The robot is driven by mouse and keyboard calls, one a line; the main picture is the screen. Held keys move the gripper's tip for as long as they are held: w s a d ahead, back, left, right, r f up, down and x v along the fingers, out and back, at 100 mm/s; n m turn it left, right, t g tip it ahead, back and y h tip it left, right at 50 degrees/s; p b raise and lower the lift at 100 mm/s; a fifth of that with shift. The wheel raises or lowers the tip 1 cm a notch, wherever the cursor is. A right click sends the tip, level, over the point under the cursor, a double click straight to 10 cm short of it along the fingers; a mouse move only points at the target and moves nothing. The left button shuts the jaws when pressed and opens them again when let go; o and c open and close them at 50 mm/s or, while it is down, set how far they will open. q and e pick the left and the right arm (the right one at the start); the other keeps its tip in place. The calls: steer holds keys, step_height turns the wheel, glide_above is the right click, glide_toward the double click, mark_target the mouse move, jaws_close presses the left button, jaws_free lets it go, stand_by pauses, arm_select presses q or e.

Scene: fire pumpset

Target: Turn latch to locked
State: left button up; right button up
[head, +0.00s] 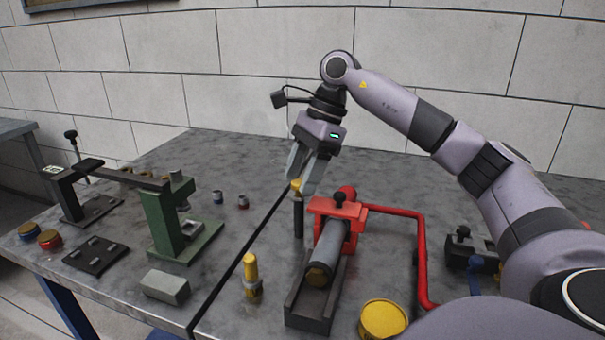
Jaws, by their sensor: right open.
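My right gripper (301,180) comes in from the right and points down, its fingers apart. Its fingertips are at the yellow top of a thin black post (298,218) behind the red clamp; I cannot tell if they touch it. No part is plainly marked as the latch. The red clamp (341,210) with a black knob sits over a grey cylinder (328,248) in a dark channel. A dark block with a black knob (463,236) stands at the right, partly beside a blue lever (477,268). My left gripper is out of view.
A red pipe (421,250) bends along the right of the clamp. A yellow can (383,320) and a yellow-topped fitting (251,275) stand in front. A green stand (178,225) and a grey block (165,286) are at the left. The table's back middle is clear.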

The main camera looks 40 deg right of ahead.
steer(key=c, duration=1)
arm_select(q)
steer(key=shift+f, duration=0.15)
arm_select(e)
steer(key=shift+c, duration=0.2)
